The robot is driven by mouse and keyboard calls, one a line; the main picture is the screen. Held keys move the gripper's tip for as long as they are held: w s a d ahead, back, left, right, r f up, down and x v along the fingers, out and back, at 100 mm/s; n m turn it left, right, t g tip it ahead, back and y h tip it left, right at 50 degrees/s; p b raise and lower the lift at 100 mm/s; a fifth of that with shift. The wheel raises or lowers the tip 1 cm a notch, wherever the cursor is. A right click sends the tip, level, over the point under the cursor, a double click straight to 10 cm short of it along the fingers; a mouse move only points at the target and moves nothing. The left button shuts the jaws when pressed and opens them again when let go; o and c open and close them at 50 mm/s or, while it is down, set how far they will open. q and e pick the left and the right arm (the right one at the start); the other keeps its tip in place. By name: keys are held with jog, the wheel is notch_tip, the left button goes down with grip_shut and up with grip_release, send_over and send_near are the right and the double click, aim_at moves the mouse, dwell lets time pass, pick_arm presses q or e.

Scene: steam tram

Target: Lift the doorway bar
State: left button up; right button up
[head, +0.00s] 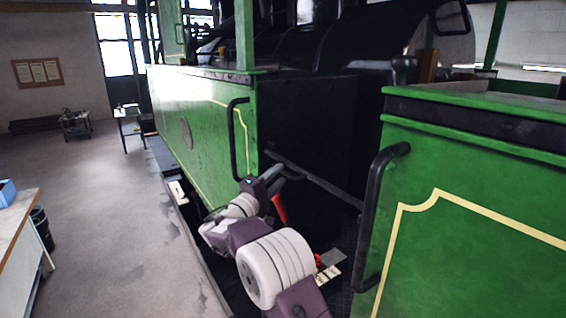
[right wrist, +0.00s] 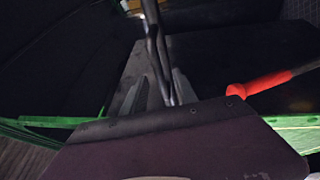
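The doorway bar (head: 325,187) is a thin dark rod across the gap between the two green side panels. It slopes down to the right, from the far panel's edge toward the near panel. My right gripper (head: 277,172) is at the bar's far end, close to the far panel. In the right wrist view, the bar (right wrist: 152,35) runs down between the two fingers of my right gripper (right wrist: 160,88). The fingers stand apart, with a gap at the left finger. The dark picture hides whether either touches the bar. My left gripper is not in view.
Black curved handrails stand on the far panel (head: 200,125) and near panel (head: 480,220), close to my right arm. A red-handled object (head: 279,208) is behind the arm; its red part (right wrist: 258,83) shows in the wrist view. A workbench (head: 18,222) stands left, with open floor between.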

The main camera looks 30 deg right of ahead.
aim_at(282, 173)
jog(key=p+x, duration=0.1)
jog(key=x, duration=0.1)
jog(key=shift+w+d+r, duration=0.15)
jog(key=shift+d+r, duration=0.05)
jog(key=shift+d, duration=0.05)
jog(key=shift+w+d+f, duration=0.15)
jog(key=shift+w+d, duration=0.05)
jog(key=shift+s, duration=0.1)
grip_shut()
dwell(1.0)
